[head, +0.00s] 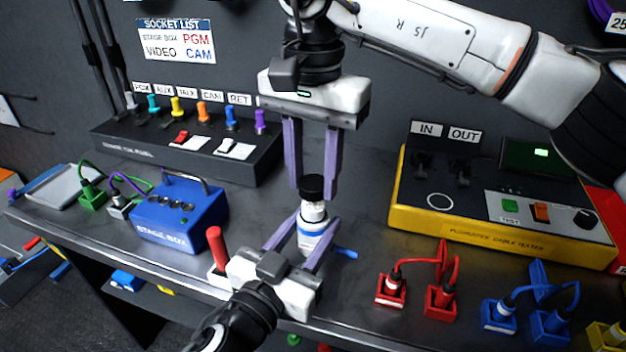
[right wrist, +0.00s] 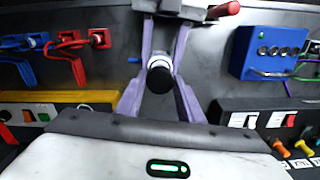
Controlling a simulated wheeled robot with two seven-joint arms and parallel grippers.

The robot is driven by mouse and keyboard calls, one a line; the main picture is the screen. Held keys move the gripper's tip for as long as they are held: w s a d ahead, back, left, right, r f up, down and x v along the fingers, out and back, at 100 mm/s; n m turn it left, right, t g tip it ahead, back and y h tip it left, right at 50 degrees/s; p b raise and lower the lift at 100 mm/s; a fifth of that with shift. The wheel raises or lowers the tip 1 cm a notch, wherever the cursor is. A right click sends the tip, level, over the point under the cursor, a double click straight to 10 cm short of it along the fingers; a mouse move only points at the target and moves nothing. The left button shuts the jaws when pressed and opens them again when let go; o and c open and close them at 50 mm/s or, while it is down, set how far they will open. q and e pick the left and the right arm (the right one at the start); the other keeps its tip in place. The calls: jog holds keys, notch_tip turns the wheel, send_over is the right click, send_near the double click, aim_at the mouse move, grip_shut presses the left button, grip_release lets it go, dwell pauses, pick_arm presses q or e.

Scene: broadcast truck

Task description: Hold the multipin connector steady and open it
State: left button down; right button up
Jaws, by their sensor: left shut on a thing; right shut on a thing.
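The multipin connector (head: 316,222) stands upright on the bench near its front edge, with a white body, a blue band and a black cap (head: 313,187) on top. My left gripper (head: 310,240) is shut around the white and blue body from the front. My right gripper (head: 313,184) comes down from above and is shut on the black cap. In the right wrist view the black cap (right wrist: 160,79) sits between the purple fingers of my right gripper (right wrist: 158,85), with the white body partly hidden behind it. The cap still sits on the body.
A blue stage box (head: 180,218) and a red-handled tool (head: 216,250) are to the left. A yellow cable tester (head: 500,230) is to the right, with red plugs (head: 390,290) and blue plugs (head: 498,315) before it. A switch panel (head: 190,150) stands behind.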

notch_tip(320, 180, up, 2)
jog(key=shift+r, duration=0.25)
pick_arm(q)
jog(key=c, duration=1)
grip_release()
